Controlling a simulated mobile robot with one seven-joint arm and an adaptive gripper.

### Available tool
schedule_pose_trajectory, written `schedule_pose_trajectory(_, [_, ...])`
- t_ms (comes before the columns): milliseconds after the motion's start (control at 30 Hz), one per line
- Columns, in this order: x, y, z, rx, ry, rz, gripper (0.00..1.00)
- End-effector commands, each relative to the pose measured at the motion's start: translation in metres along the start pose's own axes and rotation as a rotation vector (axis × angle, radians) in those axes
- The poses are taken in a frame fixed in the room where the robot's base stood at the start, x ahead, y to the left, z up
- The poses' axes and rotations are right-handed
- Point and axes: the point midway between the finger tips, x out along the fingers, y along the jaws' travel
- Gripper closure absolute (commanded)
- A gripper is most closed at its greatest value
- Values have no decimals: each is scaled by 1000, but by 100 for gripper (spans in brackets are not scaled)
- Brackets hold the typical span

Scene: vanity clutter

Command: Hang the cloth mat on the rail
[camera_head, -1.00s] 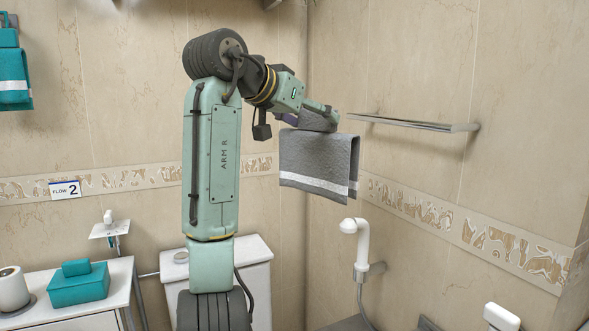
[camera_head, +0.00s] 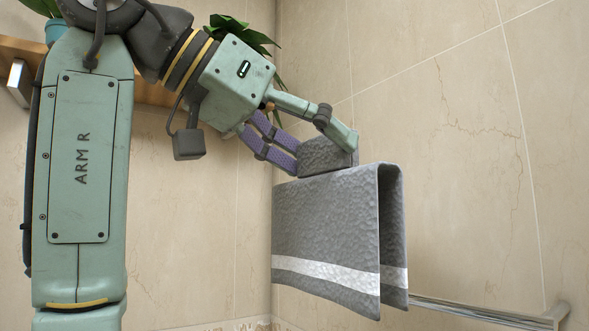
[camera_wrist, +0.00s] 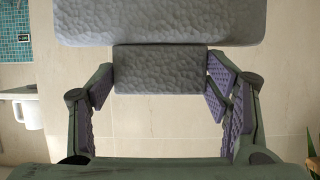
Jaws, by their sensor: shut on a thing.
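The cloth mat (camera_head: 325,225) is grey with a white stripe and hangs folded over, its two flaps pointing down. A thick grey block (camera_head: 327,157) on its top is between the fingers of my gripper (camera_head: 322,147), which is shut on it. In the wrist view the same block (camera_wrist: 160,70) sits between the fingers, below the mat's broad top edge (camera_wrist: 160,20). The metal rail (camera_head: 480,312) shows at lower right, lower than the mat's fold. Its left part is hidden behind the mat, so I cannot tell whether it passes between the flaps.
A tiled wall (camera_head: 460,120) stands behind and to the right. A wooden shelf (camera_head: 150,92) with a green plant (camera_head: 245,35) is at upper left, behind my arm. A white holder or cup (camera_wrist: 28,115) shows at the left of the wrist view. Space right of the mat is open.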

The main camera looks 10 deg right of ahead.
Motion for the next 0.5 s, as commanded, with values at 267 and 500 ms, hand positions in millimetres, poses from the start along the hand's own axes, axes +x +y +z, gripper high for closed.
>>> schedule_pose_trajectory(267, [7, 6, -5, 4, 0, 8, 76])
schedule_pose_trajectory(500, [25, 5, -12, 3, 1, 7, 76])
